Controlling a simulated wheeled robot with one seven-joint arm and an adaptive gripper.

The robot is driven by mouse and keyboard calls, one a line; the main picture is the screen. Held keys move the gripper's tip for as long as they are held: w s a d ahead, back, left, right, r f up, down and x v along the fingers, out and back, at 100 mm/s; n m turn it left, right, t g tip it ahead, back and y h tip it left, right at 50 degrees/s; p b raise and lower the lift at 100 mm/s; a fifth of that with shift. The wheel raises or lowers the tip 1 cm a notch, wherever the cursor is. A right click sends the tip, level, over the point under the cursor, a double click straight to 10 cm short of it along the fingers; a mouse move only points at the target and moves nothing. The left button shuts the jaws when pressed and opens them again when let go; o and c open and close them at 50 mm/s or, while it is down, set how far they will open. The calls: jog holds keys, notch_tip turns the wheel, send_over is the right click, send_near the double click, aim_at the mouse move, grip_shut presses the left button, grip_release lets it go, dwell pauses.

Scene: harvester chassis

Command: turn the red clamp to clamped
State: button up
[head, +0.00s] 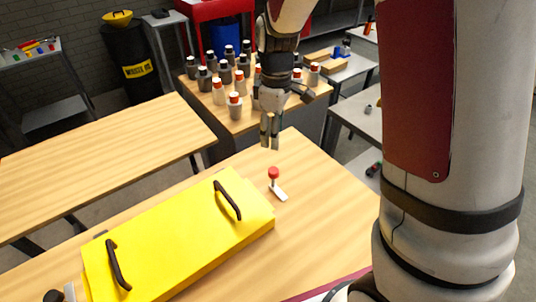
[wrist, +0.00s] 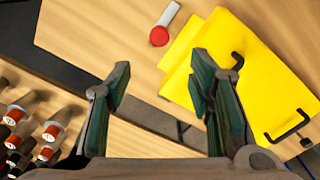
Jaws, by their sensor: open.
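The red clamp (head: 274,174) stands on the wooden table near the right end of the yellow panel. It has a red knob on top and a pale flat bar (head: 280,194) at its base. In the wrist view the red knob (wrist: 159,37) shows at the top, with the pale bar (wrist: 169,14) running up and right from it. My gripper (head: 269,146) hangs above the table's back edge, behind and above the clamp in the head view, apart from it. In the wrist view its two fingers (wrist: 160,82) are spread with nothing between them.
The yellow panel (head: 180,238) with two black handles lies beside the clamp. Several bottles (head: 235,107) with red and dark caps crowd a bench behind my gripper. Another wooden table (head: 90,150) stands at left. Bare table lies right of the clamp.

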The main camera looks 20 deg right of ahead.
aim_at(274, 170)
notch_tip(274, 170, down, 14)
jog(key=shift+p, duration=0.6)
grip_shut()
